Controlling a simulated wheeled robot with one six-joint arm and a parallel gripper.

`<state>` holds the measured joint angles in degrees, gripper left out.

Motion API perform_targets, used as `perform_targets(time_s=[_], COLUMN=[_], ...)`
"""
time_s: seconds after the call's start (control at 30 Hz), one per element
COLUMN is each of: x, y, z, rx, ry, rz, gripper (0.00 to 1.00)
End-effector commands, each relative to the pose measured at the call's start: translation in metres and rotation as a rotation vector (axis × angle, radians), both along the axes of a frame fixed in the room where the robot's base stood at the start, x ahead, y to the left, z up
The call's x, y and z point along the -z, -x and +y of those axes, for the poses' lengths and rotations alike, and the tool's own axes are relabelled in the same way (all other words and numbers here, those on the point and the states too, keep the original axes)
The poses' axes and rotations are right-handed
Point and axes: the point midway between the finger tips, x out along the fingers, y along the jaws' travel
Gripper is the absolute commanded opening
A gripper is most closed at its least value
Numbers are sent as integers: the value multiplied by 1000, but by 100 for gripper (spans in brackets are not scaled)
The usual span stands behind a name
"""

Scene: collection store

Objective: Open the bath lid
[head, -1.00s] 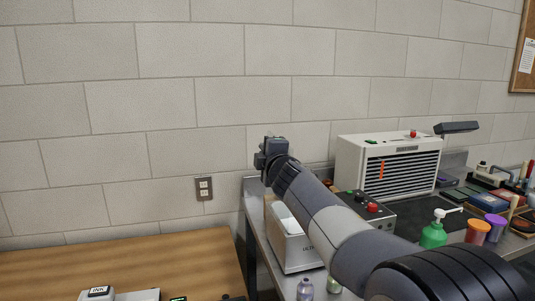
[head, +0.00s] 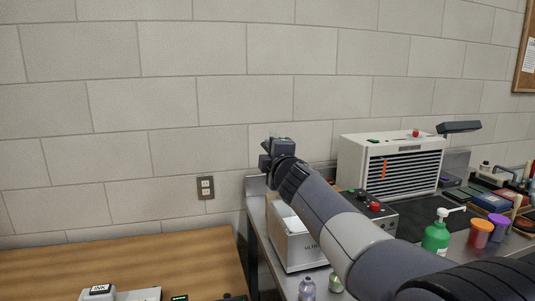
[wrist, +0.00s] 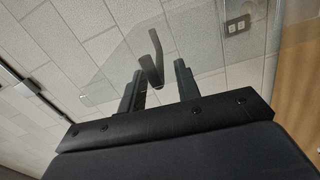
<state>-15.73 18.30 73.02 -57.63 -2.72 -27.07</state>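The bath (head: 288,246) is a pale box with dark lettering on its front, on the metal bench in the head view. My arm crosses in front of its right side and hides part of it. My gripper (head: 267,157) is above and behind the bath, near the wall. In the wrist view a clear panel, which looks like the lid (wrist: 105,60), stands beyond my gripper (wrist: 158,85). A dark bent handle (wrist: 155,50) shows against it. The two fingers are apart, with the handle's lower end seen between their tips. I cannot tell whether they touch.
A white louvred unit (head: 403,142) and a control box with a red knob (head: 374,207) stand right of the bath. A green pump bottle (head: 436,237) and small jars are further right. A wooden table (head: 130,262) is at left. The block wall (head: 150,100) is close behind.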

Motion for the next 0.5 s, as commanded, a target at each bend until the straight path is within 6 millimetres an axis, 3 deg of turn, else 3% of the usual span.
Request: perform_targets(time_s=[0.3,0.5], x=[0,0], y=[53,72], z=[-17,-23], rx=[0,-1], ry=[-2,-1], rz=[-2,-1], gripper=[32,32])
